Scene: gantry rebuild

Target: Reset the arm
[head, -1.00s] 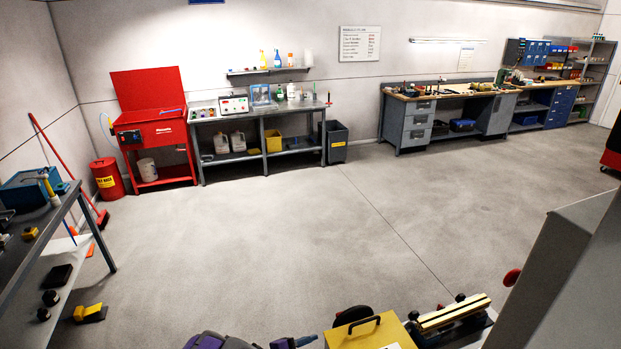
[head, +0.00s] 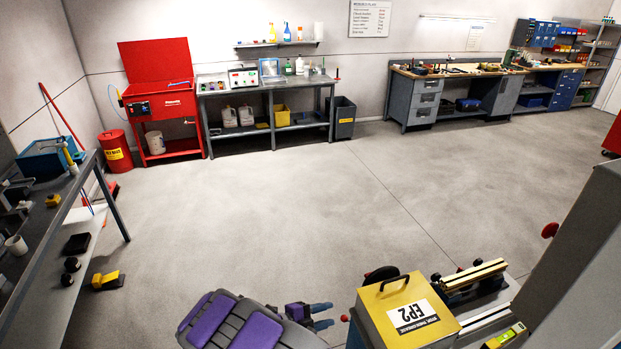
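My arm is low in the head view, its purple and grey casing cut off by the bottom edge. What looks like my gripper (head: 321,315) is at the arm's right end. Its two bluish fingers point right, with a narrow gap between them and nothing visible in it. It is just left of a yellow case (head: 385,318) marked EP2, apparently apart from it.
A grey bench (head: 117,206) with tools runs along the left. A red parts washer (head: 165,108), a grey table (head: 265,84) and workbenches (head: 424,76) line the far wall. A large grey upright (head: 575,265) blocks the right front. The middle floor is clear.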

